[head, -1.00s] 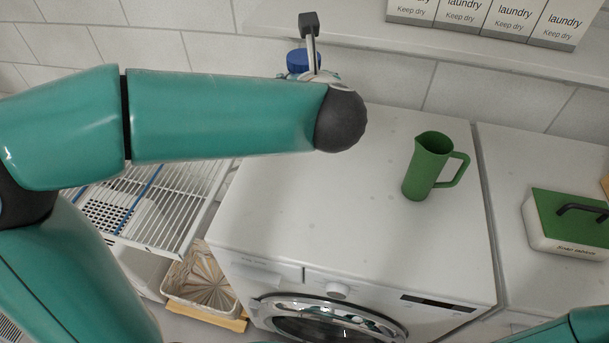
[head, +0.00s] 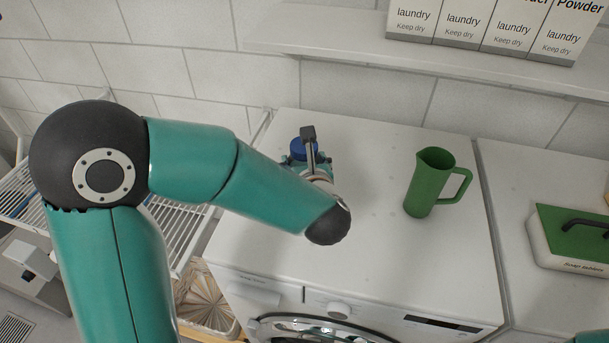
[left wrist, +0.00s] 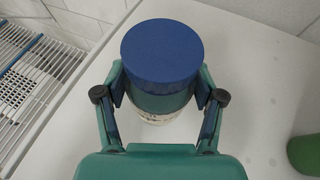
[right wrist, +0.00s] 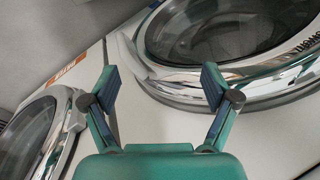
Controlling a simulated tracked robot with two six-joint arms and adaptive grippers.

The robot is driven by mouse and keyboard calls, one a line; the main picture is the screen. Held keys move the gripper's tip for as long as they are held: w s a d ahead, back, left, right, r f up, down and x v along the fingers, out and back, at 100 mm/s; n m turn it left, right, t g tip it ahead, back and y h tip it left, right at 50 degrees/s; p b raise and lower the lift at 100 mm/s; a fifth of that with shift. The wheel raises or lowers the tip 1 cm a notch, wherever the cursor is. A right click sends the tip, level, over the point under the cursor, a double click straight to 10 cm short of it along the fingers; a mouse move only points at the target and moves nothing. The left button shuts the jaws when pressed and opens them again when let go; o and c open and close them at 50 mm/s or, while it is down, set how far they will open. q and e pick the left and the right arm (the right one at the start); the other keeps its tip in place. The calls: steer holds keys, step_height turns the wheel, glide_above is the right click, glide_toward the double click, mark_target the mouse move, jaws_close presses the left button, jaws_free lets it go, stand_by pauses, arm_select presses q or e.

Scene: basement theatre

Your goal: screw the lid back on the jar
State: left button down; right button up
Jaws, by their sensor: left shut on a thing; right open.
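A blue lid (left wrist: 162,50) sits on top of the jar (left wrist: 162,118), whose teal body and white lettered label show just below it in the left wrist view. My left gripper (left wrist: 162,84) has its fingers on both sides of the jar, shut on it just under the lid. In the head view the lid (head: 303,147) is above the rear left of the washer top; I cannot tell whether the jar's base touches it or how tight the lid is. My right gripper (right wrist: 158,82) is open and empty, low before the machine fronts.
A green pitcher (head: 425,190) stands on the washer top (head: 375,245), with clear surface between it and the jar. A green-lidded box (head: 565,240) is on the right machine. A wire rack (head: 190,210) is at the left. Laundry boxes (head: 465,25) stand on the shelf above.

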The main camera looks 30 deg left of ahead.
arm_select(q)
steer(key=shift+f, duration=2.05)
steer(key=shift+f, duration=0.15)
steer(key=shift+c, duration=0.7)
jaws_free()
steer(key=shift+r, duration=0.2)
steer(key=b+v, duration=0.1)
steer(key=v, duration=1.1)
